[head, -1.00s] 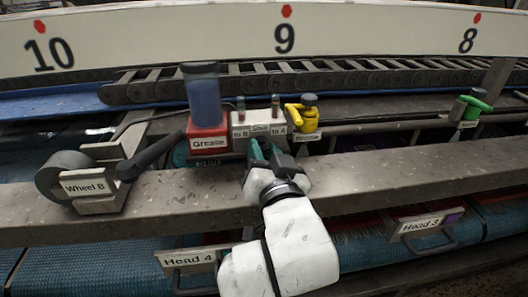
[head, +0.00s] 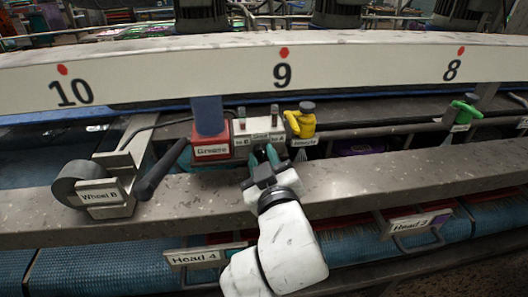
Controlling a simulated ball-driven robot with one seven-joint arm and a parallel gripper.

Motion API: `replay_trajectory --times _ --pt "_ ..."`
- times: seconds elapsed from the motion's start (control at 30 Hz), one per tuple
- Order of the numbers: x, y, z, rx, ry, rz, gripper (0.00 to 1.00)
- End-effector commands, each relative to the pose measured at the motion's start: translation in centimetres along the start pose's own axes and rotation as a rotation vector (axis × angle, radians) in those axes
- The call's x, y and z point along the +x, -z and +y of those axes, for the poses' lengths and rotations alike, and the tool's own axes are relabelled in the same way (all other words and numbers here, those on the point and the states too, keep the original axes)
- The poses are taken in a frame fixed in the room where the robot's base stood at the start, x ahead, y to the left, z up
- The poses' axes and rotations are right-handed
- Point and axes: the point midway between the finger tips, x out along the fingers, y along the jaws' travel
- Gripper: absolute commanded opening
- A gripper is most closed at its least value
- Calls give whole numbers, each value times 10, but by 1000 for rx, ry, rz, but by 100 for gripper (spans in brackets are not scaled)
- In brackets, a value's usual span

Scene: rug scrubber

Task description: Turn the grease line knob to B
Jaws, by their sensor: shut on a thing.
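The grease line block (head: 258,127) is a pale valve body with small labels, two of them reading "to B" at left and "to A" at right. Two short metal fittings stand on its top. It sits against the red grease unit (head: 212,150) marked "Grease", which carries a dark blue reservoir (head: 208,115). My gripper (head: 264,160) reaches up to the front of the block, with its teal fingers closed at its lower face. The knob is hidden by the fingers, so its pointing direction cannot be told.
A yellow-handled valve (head: 301,122) stands just right of the block. A black lever (head: 162,168) and the "Wheel B" housing (head: 104,192) are at left. The grey beam (head: 400,178) runs beneath my wrist. A green-handled valve (head: 463,112) is farther right.

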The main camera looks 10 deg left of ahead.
Motion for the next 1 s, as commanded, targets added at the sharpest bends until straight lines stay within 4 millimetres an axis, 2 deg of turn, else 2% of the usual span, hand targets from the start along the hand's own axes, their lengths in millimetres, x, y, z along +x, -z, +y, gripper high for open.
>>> replay_trajectory --times 1.0 --pt "0 4 -1 -955 -23 -63 0"
